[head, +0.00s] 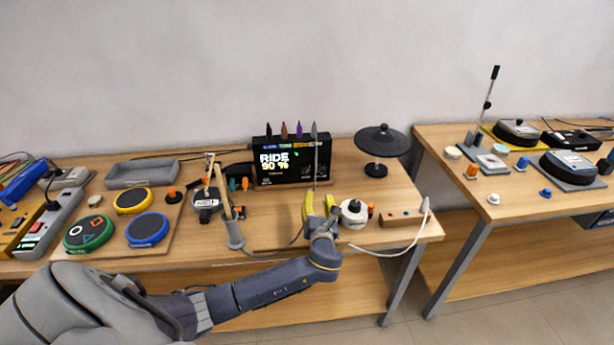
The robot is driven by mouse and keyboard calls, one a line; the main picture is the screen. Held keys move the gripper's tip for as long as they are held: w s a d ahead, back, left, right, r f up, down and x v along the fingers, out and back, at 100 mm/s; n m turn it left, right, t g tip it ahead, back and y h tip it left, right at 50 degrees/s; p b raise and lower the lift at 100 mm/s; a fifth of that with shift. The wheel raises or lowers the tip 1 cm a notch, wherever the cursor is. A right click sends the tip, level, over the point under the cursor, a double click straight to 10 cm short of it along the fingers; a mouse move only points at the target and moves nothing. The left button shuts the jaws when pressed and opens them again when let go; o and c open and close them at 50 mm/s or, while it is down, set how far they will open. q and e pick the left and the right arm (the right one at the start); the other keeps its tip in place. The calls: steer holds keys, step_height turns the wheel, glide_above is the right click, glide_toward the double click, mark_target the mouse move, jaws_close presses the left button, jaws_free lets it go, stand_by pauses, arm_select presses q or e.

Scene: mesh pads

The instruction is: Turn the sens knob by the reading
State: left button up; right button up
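A black display box (291,165) stands at the back of the near table. Its lit screen reads "RIDE 90 %", with smaller unreadable text around it. My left gripper (320,203) is over the front middle of the table, its two yellow fingers apart with nothing seen between them. A round white unit with a black centre (354,212) sits just right of the fingers, with a small orange knob (371,208) at its right side. No sens label is legible, so I cannot tell which knob is the sens knob. My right gripper is not in view.
Left are a green pad (89,233), a blue pad (148,230), a yellow pad (133,201) and a grey tray (141,173). A thin pole rises behind my gripper. A black cymbal pad (382,141) stands behind right. A second table (450,140) holds more pads.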

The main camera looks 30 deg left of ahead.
mark_target(307, 173)
arm_select(q)
steer(key=shift+s+d+f+g+y, duration=0.15)
steer(key=shift+s+f, duration=0.1)
steer(key=shift+s, duration=0.25)
steer(key=shift+s+f+g+y, duration=0.15)
steer(key=shift+s+f, duration=0.05)
steer(key=shift+s, duration=0.25)
steer(key=shift+s+a+n, duration=0.15)
steer(key=shift+a+n, duration=0.1)
steer(key=shift+n, duration=0.15)
steer(key=shift+a+y, duration=0.2)
steer(key=shift+y, duration=0.1)
steer(key=x, duration=1.7)
steer(key=shift+a+f, duration=0.1)
steer(key=shift+f, duration=0.1)
steer(key=shift+c, duration=0.3)
jaws_close()
